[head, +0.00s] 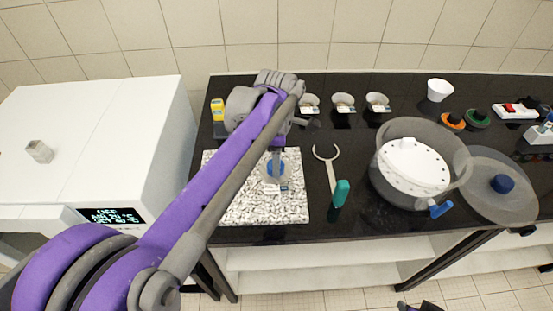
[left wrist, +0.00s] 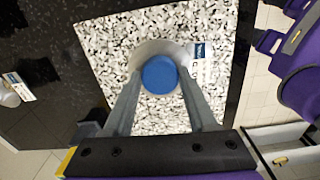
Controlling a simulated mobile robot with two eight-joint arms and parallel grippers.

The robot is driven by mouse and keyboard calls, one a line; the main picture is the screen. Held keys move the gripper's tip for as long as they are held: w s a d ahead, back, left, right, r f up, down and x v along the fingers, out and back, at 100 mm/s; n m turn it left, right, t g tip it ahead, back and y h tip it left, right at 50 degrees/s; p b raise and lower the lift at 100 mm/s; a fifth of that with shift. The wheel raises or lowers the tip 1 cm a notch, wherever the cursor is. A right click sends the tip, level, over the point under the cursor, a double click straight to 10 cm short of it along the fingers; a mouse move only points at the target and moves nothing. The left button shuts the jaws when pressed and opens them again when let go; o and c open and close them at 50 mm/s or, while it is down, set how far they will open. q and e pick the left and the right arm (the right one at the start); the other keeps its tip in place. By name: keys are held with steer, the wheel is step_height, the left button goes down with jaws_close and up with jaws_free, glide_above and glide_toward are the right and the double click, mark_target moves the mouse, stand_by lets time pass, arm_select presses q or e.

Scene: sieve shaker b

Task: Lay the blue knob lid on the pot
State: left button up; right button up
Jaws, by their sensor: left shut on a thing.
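The blue knob lid, a wide grey disc (head: 478,168) with a blue knob (head: 502,184), lies at the right of the black bench. The pot (head: 388,190), a grey see-through bowl with a blue handle and a white perforated plate inside, stands left of the lid. My left gripper (head: 275,153) is well left of both, over a speckled slab (head: 245,208). Only a dark purple piece of my right side shows at the bottom edge.
A fork-shaped tool (head: 329,165) with a green handle lies between slab and pot. Several labelled pale dishes (head: 343,101) stand behind it, and a white cup (head: 439,90) stands at the back. A white oven-like machine (head: 90,120) is at the left.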

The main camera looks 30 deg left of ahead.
stand_by(0.3)
arm_select(q)
steer(key=o, duration=1.4)
steer(key=shift+r+p, duration=2.05)
steer(key=shift+r, duration=1.45)
arm_select(e)
steer(key=r, duration=0.1)
steer(key=w+r, duration=0.1)
steer(key=r, duration=0.1)
steer(key=w+r, duration=0.1)
steer(key=r, duration=0.1)
steer(key=shift+r, duration=0.25)
steer(key=shift+s, duration=0.1)
arm_select(q)
steer(key=shift+s, duration=0.1)
